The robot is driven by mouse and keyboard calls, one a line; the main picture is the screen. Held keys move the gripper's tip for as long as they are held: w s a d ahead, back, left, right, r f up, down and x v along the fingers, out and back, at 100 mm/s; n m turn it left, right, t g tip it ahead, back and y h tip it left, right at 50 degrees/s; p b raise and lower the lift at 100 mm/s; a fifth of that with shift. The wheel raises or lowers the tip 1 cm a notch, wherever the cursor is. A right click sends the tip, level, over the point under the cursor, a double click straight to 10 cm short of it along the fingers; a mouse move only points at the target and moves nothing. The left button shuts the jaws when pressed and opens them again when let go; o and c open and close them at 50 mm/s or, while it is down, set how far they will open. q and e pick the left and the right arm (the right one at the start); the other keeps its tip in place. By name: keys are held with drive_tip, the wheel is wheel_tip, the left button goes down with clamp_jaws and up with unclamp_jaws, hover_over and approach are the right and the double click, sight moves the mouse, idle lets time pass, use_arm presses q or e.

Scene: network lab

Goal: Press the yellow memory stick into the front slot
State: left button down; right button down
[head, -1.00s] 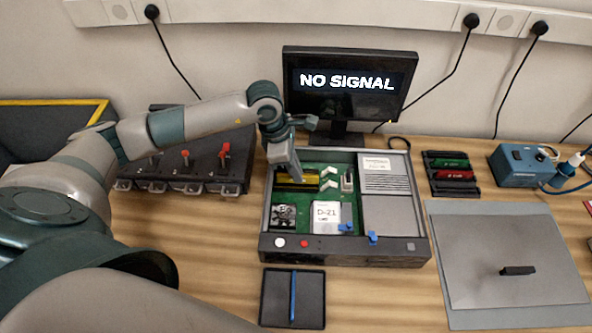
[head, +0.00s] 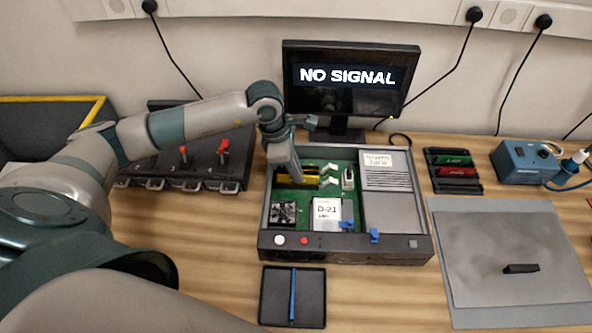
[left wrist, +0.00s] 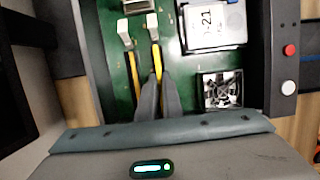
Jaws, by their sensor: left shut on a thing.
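The yellow memory stick (head: 311,181) is in my left gripper (head: 289,180), at the slots on the green board in the open computer case (head: 346,249). In the left wrist view, the fingers of my left gripper (left wrist: 159,100) are shut on the near end of the yellow stick (left wrist: 157,64). It lies along the slot nearer the fan. A second yellow-edged strip (left wrist: 133,72) runs parallel in the other slot. White latches (head: 329,181) stand at the slot ends. The fingers hide part of the stick, and I cannot tell how deep it sits. My right gripper is not in view.
A fan (head: 283,212) and a white-labelled D-21 box (head: 327,212) sit in front of the slots. A monitor (head: 348,90) reading NO SIGNAL stands behind the case.

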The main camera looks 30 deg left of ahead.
use_arm(q)
drive_tip(key=shift+f+b, duration=0.15)
drive_tip(key=shift+b, duration=0.25)
idle(0.7)
idle(0.4)
drive_tip(key=shift+f+b, duration=0.4)
idle(0.4)
drive_tip(key=shift+a+f+b, duration=0.2)
drive_tip(key=shift+f+b, duration=0.1)
drive_tip(key=shift+f, duration=0.1)
drive_tip(key=c, duration=1.8)
unclamp_jaws()
drive_tip(key=shift+s, duration=0.1)
drive_tip(key=shift+c, duration=0.2)
drive_tip(key=shift+a+f, duration=0.1)
drive_tip(key=shift+o, duration=1.1)
